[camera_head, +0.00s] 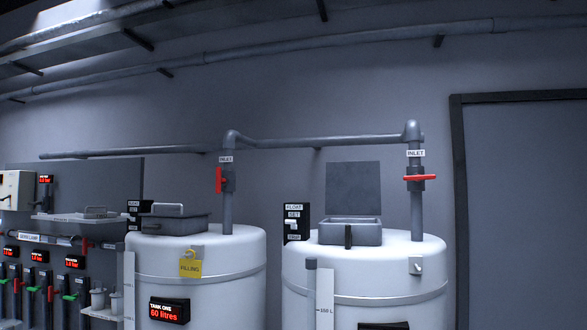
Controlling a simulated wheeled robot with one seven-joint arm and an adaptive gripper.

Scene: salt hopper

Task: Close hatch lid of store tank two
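The right-hand tank (390,315), a white cylinder, stands right of the tank labelled tank one; its own display at the bottom edge is too cut off to read. On its top is a grey box-shaped hatch (368,236). The hatch's flat dark grey lid (353,188) stands open, roughly upright at the back of the hatch. A dark upright piece (348,237) shows on the hatch's front. My gripper is not in view.
An inlet pipe (417,205) with a red valve handle (420,177) set crosswise rises right of the hatch. A float switch panel (293,224) is left of it. Tank one (215,275) carries a yellow "FILLING" tag (190,268). A dark-framed door (525,200) is at right.

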